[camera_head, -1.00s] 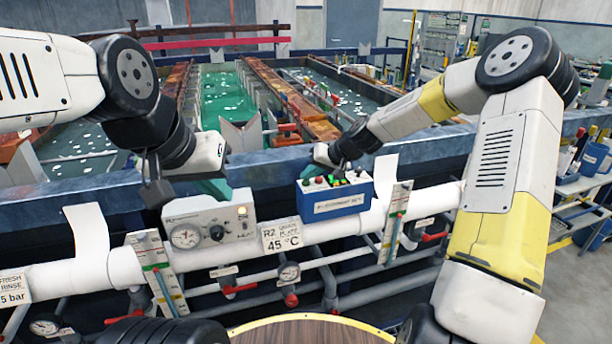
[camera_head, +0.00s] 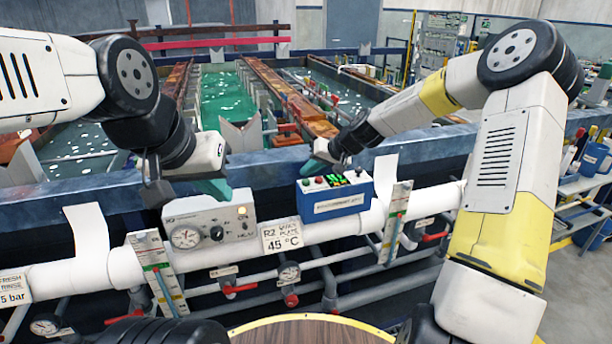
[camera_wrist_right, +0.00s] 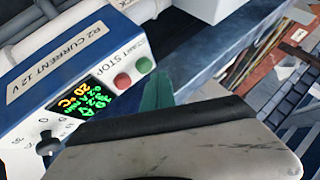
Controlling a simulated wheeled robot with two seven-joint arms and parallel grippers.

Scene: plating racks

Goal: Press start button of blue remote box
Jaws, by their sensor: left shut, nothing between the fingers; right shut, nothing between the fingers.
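The blue remote box (camera_head: 338,208) sits on the white pipe in the middle of the head view. Its top has a green button, a red button and a lit display (camera_head: 337,180). In the right wrist view, the green button (camera_wrist_right: 144,65) is by the START lettering and the red button (camera_wrist_right: 122,81) by STOP. My right gripper (camera_head: 320,163) is shut and empty, just behind the box's button end. Its teal fingertips (camera_wrist_right: 157,92) show close to the green button; I cannot tell whether they touch. My left gripper (camera_head: 216,188) is shut and empty above the grey heater box.
The grey heater box (camera_head: 210,222) with a gauge and knob stands left of the blue box. A 45 °C sign (camera_head: 281,236) hangs between them. Gauge strips (camera_head: 397,220) stand along the pipe. The blue tank edge (camera_head: 270,165) runs behind.

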